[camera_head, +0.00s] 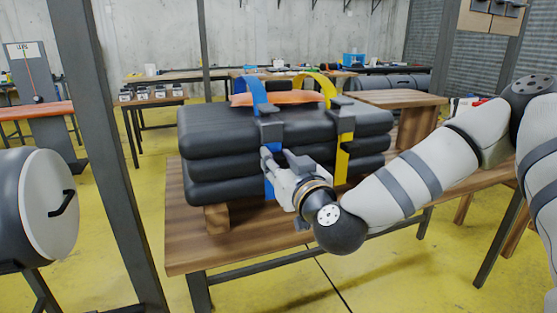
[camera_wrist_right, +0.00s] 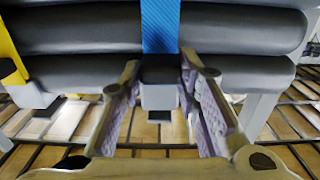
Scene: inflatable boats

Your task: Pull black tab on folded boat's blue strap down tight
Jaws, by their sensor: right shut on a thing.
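The folded boat (camera_head: 215,135) is a stack of black rolls on a wooden table (camera_head: 190,240). Its blue strap (camera_head: 258,92) runs over the top and down the front through a dark buckle (camera_head: 270,130). My right gripper (camera_head: 271,160) is at the front of the stack, just below that buckle. In the right wrist view, its two fingers (camera_wrist_right: 163,100) close around the black tab (camera_wrist_right: 160,72) at the end of the blue strap (camera_wrist_right: 160,25). The tab is mostly hidden by the gripper in the head view. My left gripper is not in view.
A yellow strap (camera_head: 330,93) with its own dark buckle (camera_head: 343,121) is right of the blue one. An orange item (camera_head: 285,98) lies on top of the stack. A dark post (camera_head: 100,150) stands left of the table.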

